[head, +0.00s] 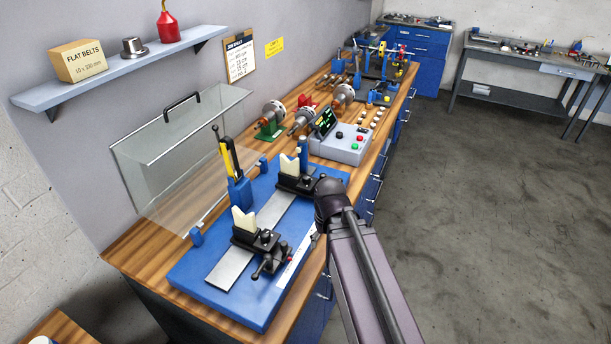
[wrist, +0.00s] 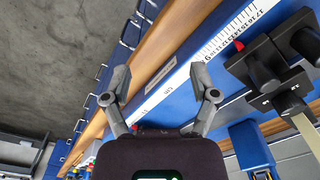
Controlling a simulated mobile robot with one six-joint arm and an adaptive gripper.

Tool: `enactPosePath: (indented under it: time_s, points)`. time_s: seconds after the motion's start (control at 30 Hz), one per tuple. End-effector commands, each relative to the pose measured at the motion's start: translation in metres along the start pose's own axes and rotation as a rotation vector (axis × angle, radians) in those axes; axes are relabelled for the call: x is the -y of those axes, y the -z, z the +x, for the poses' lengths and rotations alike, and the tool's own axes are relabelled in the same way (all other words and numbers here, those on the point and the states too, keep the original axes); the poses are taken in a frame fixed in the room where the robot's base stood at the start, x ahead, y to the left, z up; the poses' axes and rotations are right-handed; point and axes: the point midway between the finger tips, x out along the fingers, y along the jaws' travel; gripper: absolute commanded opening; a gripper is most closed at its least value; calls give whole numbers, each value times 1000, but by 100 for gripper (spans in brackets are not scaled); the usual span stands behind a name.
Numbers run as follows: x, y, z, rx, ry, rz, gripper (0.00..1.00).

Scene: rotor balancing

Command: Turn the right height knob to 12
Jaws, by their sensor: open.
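The blue balancing stand (head: 190,278) sits on the wooden bench and carries two black supports. The right support (head: 296,183) has a cream V-block and stands close to my arm's wrist. Its height knob cannot be made out; my arm hides part of this side. The left support (head: 255,240) has a cream V-block and black knobs; it also shows at the right of the wrist view (wrist: 268,62). My gripper (wrist: 160,72) is open and empty, above the stand's front edge and its white scale (wrist: 222,42). In the head view it is mostly hidden by my arm.
A clear raised guard (head: 170,150) is behind the stand. A blue post with a yellow and black lever (head: 230,158) stands between. A control box (head: 340,145) and rotors (head: 272,115) are farther along the bench. Open floor lies to the right.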

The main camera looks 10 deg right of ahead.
Motion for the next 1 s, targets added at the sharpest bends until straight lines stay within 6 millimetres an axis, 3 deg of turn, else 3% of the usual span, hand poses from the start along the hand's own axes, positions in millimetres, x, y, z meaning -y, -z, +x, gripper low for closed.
enactPosePath:
  time_s: [0.17,0.6,0.8,1.0]
  points:
    - [-10,46,-28,-43,41,-114,76]
    - [-37,198,-111,-264,133,-571,76]
    - [-47,234,-130,-337,134,-691,76]
    - [-49,241,-133,-356,132,-726,76]
